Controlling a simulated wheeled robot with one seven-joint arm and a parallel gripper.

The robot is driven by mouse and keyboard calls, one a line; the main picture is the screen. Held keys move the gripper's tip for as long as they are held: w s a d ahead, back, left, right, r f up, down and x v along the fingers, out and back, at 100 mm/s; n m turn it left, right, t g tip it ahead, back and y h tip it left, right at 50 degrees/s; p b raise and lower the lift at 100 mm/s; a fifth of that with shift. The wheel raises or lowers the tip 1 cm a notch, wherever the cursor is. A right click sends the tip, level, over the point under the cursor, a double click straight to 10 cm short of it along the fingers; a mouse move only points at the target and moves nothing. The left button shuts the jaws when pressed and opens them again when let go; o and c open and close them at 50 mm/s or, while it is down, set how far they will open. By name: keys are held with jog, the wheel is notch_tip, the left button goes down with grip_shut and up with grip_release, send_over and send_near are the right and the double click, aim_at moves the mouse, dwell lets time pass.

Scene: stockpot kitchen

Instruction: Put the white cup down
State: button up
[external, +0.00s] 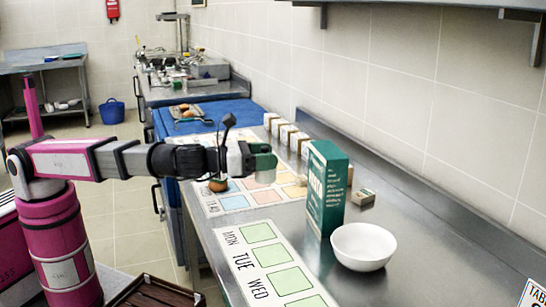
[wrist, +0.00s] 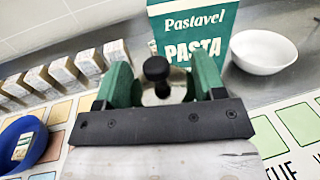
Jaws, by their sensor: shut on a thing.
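My gripper (external: 262,162) has green fingers and is held out over the steel counter, above the far printed mat. It also shows in the wrist view (wrist: 164,88), with the fingers either side of a pale thing, which I take to be the white cup (wrist: 176,94). A dark knob and the gripper's own body hide most of the cup. In the external view I cannot make the cup out clearly. The gripper is shut on it. I cannot tell how far its bottom is from the surface.
Small boxes (external: 288,134) line the wall side. A blue bowl (wrist: 22,140) holds a small box. The near day mat (external: 268,262) has clear squares.

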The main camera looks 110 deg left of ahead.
jog(key=s+a+n+g+y, duration=0.4)
jog(key=s+a+n+g, duration=0.4)
jog(key=a, duration=0.5)
jog(key=s+a+n+g+y, duration=0.35)
jog(key=s+a+g, duration=0.45)
jog(key=a, duration=0.4)
jog(key=shift+t+y, duration=0.25)
jog(key=shift+t, duration=0.25)
jog(key=shift+w+d+f, duration=1.15)
jog(key=shift+w+f, duration=0.1)
jog(key=shift+f, duration=0.55)
jog(key=shift+w+d+f, duration=1.2)
jog(key=shift+w+f, duration=0.1)
jog(key=shift+f, duration=0.45)
jog(key=shift+w+d+f, duration=1.15)
jog(key=shift+w+f, duration=0.1)
jog(key=shift+f, duration=0.55)
jog(key=shift+f, duration=0.15)
jog(key=o, duration=1.6)
jog(key=shift+d, duration=0.15)
jog(key=d, duration=1.1)
jog(key=shift+d, duration=0.35)
